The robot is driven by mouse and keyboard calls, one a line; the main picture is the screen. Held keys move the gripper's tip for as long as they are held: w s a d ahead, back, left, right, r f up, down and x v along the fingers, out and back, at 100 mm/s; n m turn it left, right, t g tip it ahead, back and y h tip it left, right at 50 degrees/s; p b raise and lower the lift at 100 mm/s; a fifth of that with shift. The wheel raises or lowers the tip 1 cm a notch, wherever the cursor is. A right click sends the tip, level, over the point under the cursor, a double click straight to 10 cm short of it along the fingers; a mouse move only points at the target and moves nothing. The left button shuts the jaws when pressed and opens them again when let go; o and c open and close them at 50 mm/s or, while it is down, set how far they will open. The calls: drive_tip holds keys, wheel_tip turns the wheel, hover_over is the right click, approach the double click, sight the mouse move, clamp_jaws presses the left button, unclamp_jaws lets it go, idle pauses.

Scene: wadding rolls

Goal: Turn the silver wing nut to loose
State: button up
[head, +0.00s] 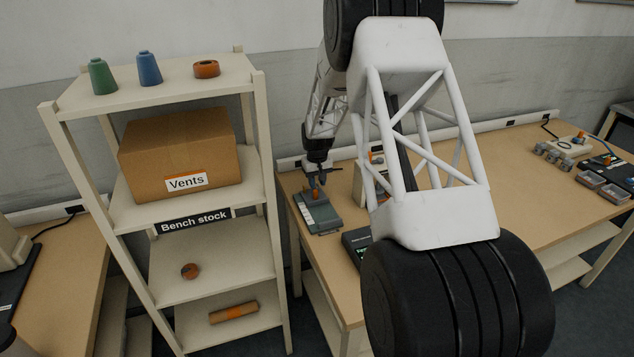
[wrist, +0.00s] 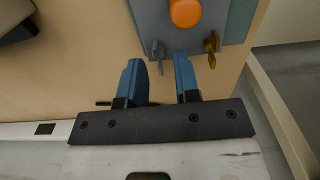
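The silver wing nut (wrist: 157,50) is on a grey plate (wrist: 228,22) in the wrist view, left of a brass-coloured wing nut (wrist: 211,46) and below an orange knob (wrist: 185,12). My gripper (wrist: 158,62) is open, its two blue fingers apart with nothing held. The silver wing nut shows in the gap at the fingertips; I cannot tell how far below them it is. In the head view my gripper (head: 316,180) is over the grey device (head: 319,214) at the bench's left end. The wing nuts are too small to make out there.
A shelf rack (head: 265,130) with a box marked "Vents" (head: 180,155) stands left of the bench (head: 530,190). A dark device (head: 356,242) is near the grey one. More gear (head: 562,148) is at the bench's far right. My arm hides part of the bench.

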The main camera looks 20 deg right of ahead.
sight(317, 187)
drive_tip(key=shift+r, duration=3.75)
drive_tip(key=s+a+r+t, duration=0.1)
drive_tip(key=s+a+r, duration=0.4)
drive_tip(key=s+r, duration=0.6)
drive_tip(key=s+a+r, duration=0.5)
drive_tip(key=s+r, duration=0.4)
drive_tip(key=s, duration=0.5)
drive_tip(key=s+a, duration=0.2)
drive_tip(key=s, duration=1.3)
drive_tip(key=s+a+t, duration=0.1)
drive_tip(key=s+a, duration=0.2)
drive_tip(key=s, duration=1.2)
drive_tip(key=shift+a+r+t, duration=0.3)
drive_tip(key=shift+a+r, duration=0.05)
